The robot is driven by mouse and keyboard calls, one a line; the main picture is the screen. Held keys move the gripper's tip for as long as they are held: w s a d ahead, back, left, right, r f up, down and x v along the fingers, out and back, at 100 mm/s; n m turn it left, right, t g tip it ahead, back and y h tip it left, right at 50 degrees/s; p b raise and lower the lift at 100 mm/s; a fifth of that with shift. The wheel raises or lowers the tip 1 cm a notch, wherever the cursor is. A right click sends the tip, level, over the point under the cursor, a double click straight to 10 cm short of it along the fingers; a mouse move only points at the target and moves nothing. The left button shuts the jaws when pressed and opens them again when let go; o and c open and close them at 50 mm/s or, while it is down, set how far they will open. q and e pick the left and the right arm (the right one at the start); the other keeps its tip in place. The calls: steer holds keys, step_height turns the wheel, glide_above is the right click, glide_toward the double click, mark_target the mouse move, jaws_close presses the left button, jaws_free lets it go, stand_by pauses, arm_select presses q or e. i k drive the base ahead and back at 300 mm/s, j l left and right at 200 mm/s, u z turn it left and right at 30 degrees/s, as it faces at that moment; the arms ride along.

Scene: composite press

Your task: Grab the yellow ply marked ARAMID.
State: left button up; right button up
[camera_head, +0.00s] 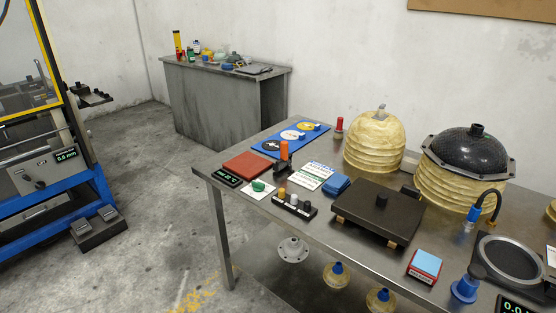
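A small yellow disc (306,126) lies at the far right end of a blue board (280,132) on the steel table. It looks like the yellow ply, but its marking is too small to read. A white disc (291,135) and a black disc (271,145) lie beside it in a row on the same board. Small blue pieces show at the discs' edges. Neither of my grippers is in view.
The steel table (335,253) also holds a red pad (246,168), an orange-topped tool (284,150), a red-capped bottle (339,128), a dark plate (378,212) and a cream ribbed mould (374,145). A blue-framed machine (75,195) stands left.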

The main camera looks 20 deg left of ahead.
mark_target(304, 126)
steer(key=i+u, duration=0.15)
steer(key=u, duration=1.55)
steer(key=i+j+u, duration=0.15)
steer(key=i+u, duration=0.4)
steer(key=i, duration=1.45)
steer(key=i+z, duration=0.35)
steer(key=i, duration=0.15)
steer(key=i+j+z, duration=0.1)
steer(key=i+z, duration=0.25)
steer(key=i, duration=0.15)
steer(key=i+l+z, duration=0.1)
steer(key=i+z, duration=0.7)
steer(key=z, duration=0.15)
steer(key=i+z, duration=0.35)
steer(key=i, duration=0.15)
steer(key=i+z, duration=0.35)
steer(key=i, duration=0.2)
